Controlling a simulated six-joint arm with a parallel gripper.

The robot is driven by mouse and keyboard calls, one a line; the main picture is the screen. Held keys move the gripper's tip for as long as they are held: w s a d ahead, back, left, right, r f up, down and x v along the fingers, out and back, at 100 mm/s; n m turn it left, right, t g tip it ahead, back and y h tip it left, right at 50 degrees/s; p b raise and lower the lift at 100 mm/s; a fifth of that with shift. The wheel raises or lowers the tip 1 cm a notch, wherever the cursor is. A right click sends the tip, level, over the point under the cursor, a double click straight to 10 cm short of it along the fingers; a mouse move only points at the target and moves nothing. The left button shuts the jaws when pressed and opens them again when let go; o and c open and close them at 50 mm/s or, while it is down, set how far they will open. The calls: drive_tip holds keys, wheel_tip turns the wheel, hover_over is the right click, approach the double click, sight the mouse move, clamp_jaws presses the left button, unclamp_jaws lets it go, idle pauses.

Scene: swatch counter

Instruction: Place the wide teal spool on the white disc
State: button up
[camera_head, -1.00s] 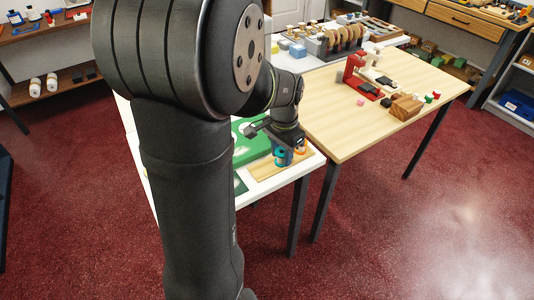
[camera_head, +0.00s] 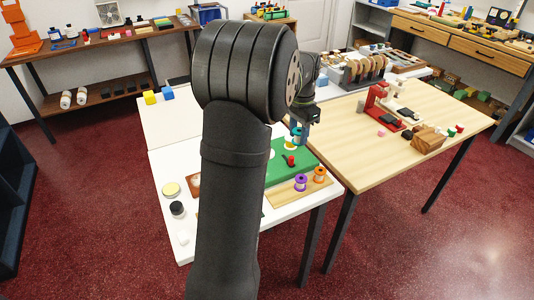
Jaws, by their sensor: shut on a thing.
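My gripper (camera_head: 303,118) is shut on the teal spool (camera_head: 299,135) and holds it upright over the far part of the green board (camera_head: 288,171). My arm hides the left part of the board.
A purple spool (camera_head: 300,182) and an orange spool (camera_head: 320,175) stand on a wooden strip (camera_head: 284,195) at the board's near edge. A red object (camera_head: 291,161) sits on the board. A wooden table (camera_head: 365,160) stands to the right.

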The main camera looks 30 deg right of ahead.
drive_tip(key=w+a+f, duration=0.1)
drive_tip(key=w+f, duration=0.1)
drive_tip(key=w, duration=0.1)
drive_tip(key=w+a+f, duration=0.2)
drive_tip(key=w, duration=0.2)
drive_tip(key=w+a+f, duration=0.2)
drive_tip(key=w+f, duration=0.1)
drive_tip(key=w, duration=0.1)
drive_tip(key=shift+w, duration=0.15)
drive_tip(key=shift+f, duration=1.95)
drive_tip(key=o, duration=0.9)
drive_tip(key=shift+f, duration=0.15)
drive_tip(key=shift+o, duration=0.3)
wheel_tip(320, 180, up, 12)
drive_tip(key=shift+r, duration=0.2)
drive_tip(key=shift+f, duration=0.1)
